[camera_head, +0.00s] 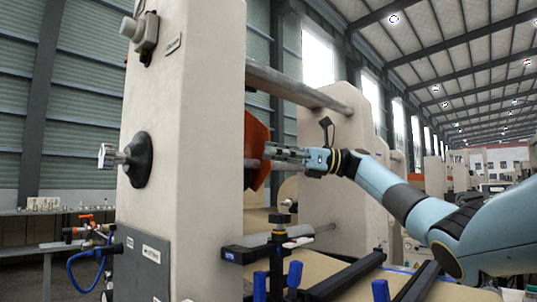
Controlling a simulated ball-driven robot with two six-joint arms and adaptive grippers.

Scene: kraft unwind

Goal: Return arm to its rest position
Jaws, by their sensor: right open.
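My right arm comes in from the right side of the head view, light blue with dark joints. My right gripper (285,153) is at its end, pointing left, near the red-orange part (257,150) of the machine. The gripper is open and I see nothing held between its fingers. I cannot tell whether its tips touch the red-orange part or only overlap it in the picture. My left gripper is not in view.
A tall cream machine column (180,110) with a black-based knob (138,160) stands left of the gripper. A horizontal bar (290,85) runs above it to a second cream column (335,190). Blue-handled clamps (293,275) and dark rails (345,278) lie below.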

